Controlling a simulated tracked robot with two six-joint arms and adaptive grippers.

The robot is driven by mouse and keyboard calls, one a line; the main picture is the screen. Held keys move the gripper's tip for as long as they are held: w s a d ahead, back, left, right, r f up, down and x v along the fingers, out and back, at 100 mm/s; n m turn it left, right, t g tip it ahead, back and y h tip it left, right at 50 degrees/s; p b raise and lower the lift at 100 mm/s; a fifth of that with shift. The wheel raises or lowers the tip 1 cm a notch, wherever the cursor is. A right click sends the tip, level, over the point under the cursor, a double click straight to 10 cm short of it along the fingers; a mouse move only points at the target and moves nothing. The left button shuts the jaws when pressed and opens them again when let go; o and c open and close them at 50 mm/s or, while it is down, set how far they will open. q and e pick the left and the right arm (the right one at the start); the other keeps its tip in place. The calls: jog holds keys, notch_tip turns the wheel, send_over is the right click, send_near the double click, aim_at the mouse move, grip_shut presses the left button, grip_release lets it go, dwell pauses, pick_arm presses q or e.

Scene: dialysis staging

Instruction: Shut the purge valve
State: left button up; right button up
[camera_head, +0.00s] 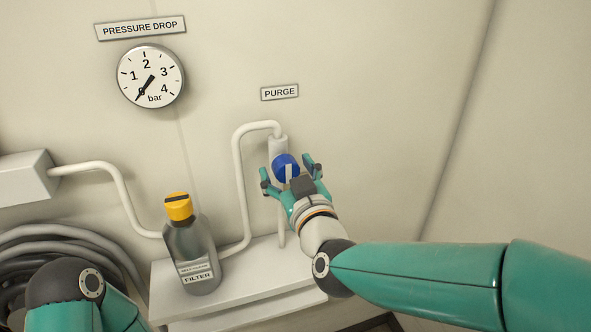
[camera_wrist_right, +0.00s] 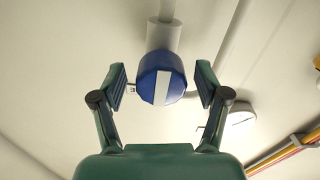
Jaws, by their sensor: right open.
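The purge valve has a round blue knob (camera_head: 285,167) with a white stripe, on a white pipe fitting under the PURGE label (camera_head: 279,92). In the right wrist view the knob (camera_wrist_right: 161,78) sits between the fingertips, its stripe running nearly along the pipe. My right gripper (camera_head: 290,177) is open, with one finger on each side of the knob. In the wrist view (camera_wrist_right: 160,88) a gap shows on both sides, so the fingers look apart from it. My left arm shows at the lower left, but its gripper is out of view.
A grey filter bottle (camera_head: 192,250) with a yellow cap stands on a white shelf (camera_head: 245,268) left of the valve. A pressure gauge (camera_head: 150,76) hangs on the wall, its needle near 0. Coiled grey hoses (camera_head: 60,240) lie at the left. The wall right of the valve is clear.

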jog(key=c, duration=1.2)
jog(key=shift+o, duration=0.2)
jog(key=shift+w+d, duration=0.1)
jog(key=shift+d, duration=0.15)
jog(key=shift+a, duration=0.15)
jog(key=m+b, duration=0.3)
jog(key=b, duration=0.1)
jog(key=shift+m, duration=0.3)
jog(key=m+b, duration=0.3)
jog(key=m, duration=0.1)
jog(key=shift+r+m+b, duration=0.1)
jog(key=shift+m+b, duration=0.2)
jog(key=m+b, duration=0.3)
jog(key=m, duration=0.2)
jog(key=shift+m, duration=0.3)
jog(key=m+b, duration=0.2)
jog(key=m, duration=0.2)
jog(key=shift+m, duration=0.3)
